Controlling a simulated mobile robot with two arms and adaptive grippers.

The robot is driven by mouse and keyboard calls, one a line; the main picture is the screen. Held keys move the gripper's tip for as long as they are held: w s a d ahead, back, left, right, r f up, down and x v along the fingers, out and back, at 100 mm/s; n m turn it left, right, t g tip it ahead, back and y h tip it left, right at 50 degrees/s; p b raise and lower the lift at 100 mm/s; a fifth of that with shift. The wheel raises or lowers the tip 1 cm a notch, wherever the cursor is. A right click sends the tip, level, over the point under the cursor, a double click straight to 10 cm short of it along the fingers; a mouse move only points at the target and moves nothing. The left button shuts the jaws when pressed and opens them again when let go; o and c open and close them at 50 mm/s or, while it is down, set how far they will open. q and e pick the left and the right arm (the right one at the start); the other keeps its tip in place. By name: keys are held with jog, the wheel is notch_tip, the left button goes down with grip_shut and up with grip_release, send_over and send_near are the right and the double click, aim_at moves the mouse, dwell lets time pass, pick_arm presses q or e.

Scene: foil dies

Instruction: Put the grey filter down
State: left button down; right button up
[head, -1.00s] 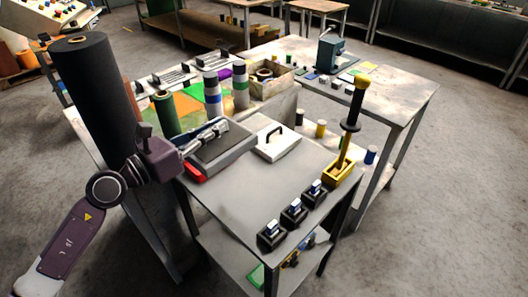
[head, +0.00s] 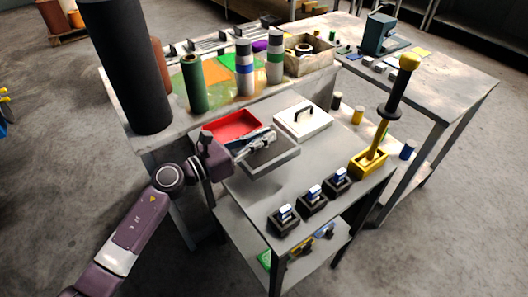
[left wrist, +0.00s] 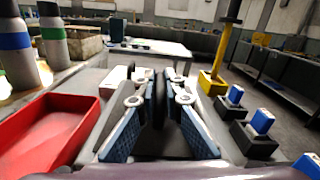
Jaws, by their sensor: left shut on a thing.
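The grey filter (head: 280,160) is a flat grey piece with a pale raised rim, to the right of and nearer than the red tray (head: 228,127) in the head view. My left gripper (head: 262,141) is shut on it from the left. In the left wrist view, the fingers (left wrist: 158,108) close on a dark upright part between them. The red tray also shows there at the left (left wrist: 45,130), open and empty. The filter hides part of the grey table beneath it. I cannot tell whether its underside touches the table.
A white lid (head: 302,121) with a black handle lies behind the filter. Several black blocks with blue-white tops (head: 312,200) line the front edge. A yellow-based lever (head: 368,163) stands at the right. Bottles and a green roll (head: 194,85) stand behind.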

aim_at(264, 150)
pick_arm(q)
jog(key=shift+f+b, duration=0.35)
jog(key=shift+f, duration=2)
jog(key=shift+f, duration=0.1)
jog(key=c, duration=2)
grip_release()
jog(key=shift+c, duration=0.2)
